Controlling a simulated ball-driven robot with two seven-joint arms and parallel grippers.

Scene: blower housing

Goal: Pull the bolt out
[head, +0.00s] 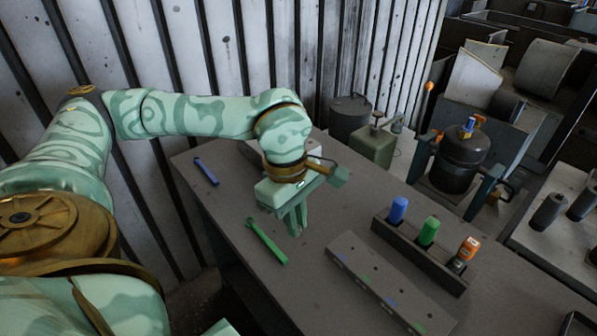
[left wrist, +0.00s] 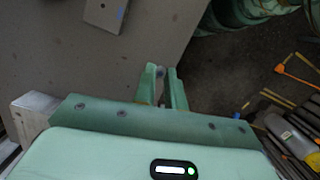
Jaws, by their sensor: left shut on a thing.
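My left gripper (head: 293,226) points down over the grey table, between the green wrench and the tool rack. In the left wrist view its fingers (left wrist: 163,74) are nearly together, with a small grey rounded piece (left wrist: 161,70) at their tips. This piece looks like the bolt, but it is too small to be sure. In the head view the fingers hide whatever is between them. A long grey block (head: 375,277) with a row of holes and small coloured marks lies on the table to the right of the gripper. Its end also shows in the left wrist view (left wrist: 103,12). My right gripper is not in view.
A green wrench (head: 266,243) and a blue wrench (head: 206,171) lie on the table (head: 235,205). A dark rack (head: 408,250) holds blue, green and orange tools. A pale block (head: 326,152) sits partly behind my gripper. Canisters and a dark pot (head: 457,160) stand farther back.

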